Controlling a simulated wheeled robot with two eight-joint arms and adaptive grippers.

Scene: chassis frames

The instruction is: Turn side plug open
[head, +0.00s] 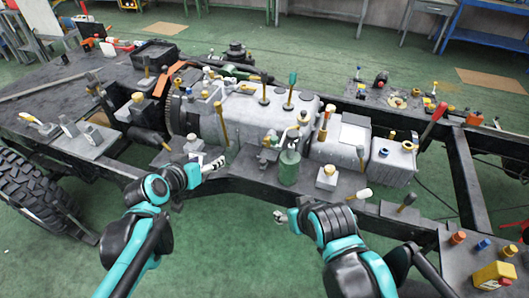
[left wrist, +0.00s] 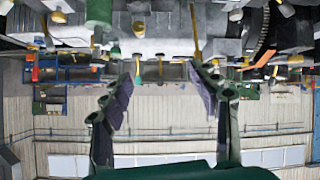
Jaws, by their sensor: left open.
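The chassis frame carries a long grey engine and gearbox block (head: 245,118) with several brass-coloured plugs and handles along it. I cannot tell for certain which fitting is the side plug. A block with a brass cap (head: 328,175) and a green cylinder (head: 289,168) stand on the near side. My left gripper (head: 214,165) is in front of the block's near side, apart from the green cylinder. In the left wrist view its two fingers (left wrist: 163,90) are spread with nothing between them. My right gripper (head: 281,216) hangs over the floor beside the near rail; its fingers are too small to read.
A black tyre (head: 38,190) is at the left. A red-handled lever (head: 434,121) rises at the right, and a yellow container (head: 492,276) stands on the near right corner. Loose levers (head: 358,193) sit along the near rail. Green floor (head: 230,255) is clear between my arms.

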